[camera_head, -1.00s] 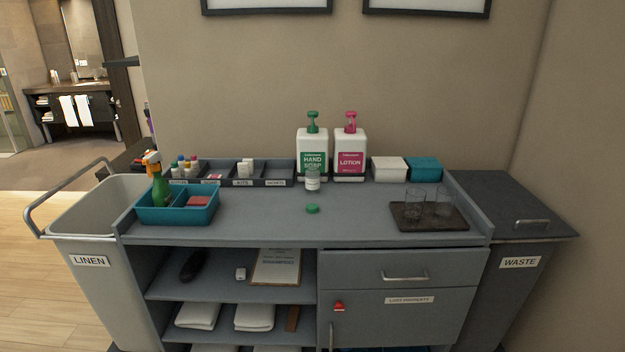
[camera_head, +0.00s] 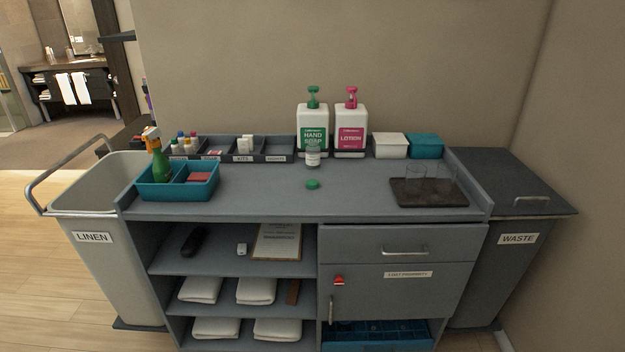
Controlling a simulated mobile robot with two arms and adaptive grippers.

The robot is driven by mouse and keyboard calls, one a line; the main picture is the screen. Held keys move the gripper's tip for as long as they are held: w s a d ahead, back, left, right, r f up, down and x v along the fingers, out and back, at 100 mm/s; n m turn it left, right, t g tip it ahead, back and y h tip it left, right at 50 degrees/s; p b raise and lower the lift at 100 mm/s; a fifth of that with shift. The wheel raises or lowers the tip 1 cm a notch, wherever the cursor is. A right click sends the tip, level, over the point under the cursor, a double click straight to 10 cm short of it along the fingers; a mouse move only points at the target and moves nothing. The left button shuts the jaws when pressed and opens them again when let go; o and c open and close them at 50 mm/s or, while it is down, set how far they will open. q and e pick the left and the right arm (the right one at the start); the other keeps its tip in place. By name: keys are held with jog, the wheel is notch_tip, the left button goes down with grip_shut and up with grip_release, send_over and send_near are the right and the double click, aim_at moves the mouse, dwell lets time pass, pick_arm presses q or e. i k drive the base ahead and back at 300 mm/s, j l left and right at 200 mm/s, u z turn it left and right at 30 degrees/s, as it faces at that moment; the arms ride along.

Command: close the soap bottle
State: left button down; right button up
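A small clear bottle with a white label (camera_head: 313,158) stands upright on the cart top, in front of the large hand soap pump bottle (camera_head: 313,128). No green cap shows on the small bottle. A small green cap (camera_head: 312,184) lies on the cart top, a little in front of the small bottle and apart from it. The hand soap bottle is white with a green label and green pump. A matching white lotion bottle (camera_head: 351,130) with a pink pump stands beside it. Neither of my grippers is in view.
A teal caddy (camera_head: 178,192) with a green spray bottle (camera_head: 158,160) stands at the left. A dark tray (camera_head: 430,199) with glasses is at the right. White and teal boxes (camera_head: 424,146) stand behind it. The cart top (camera_head: 265,197) around the cap is clear.

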aim_at(312, 150)
jog(key=i+l, duration=0.25)
jog(key=l, duration=0.15)
jog(key=i+l, duration=0.5)
jog(key=l, duration=0.25)
jog(key=u, duration=0.05)
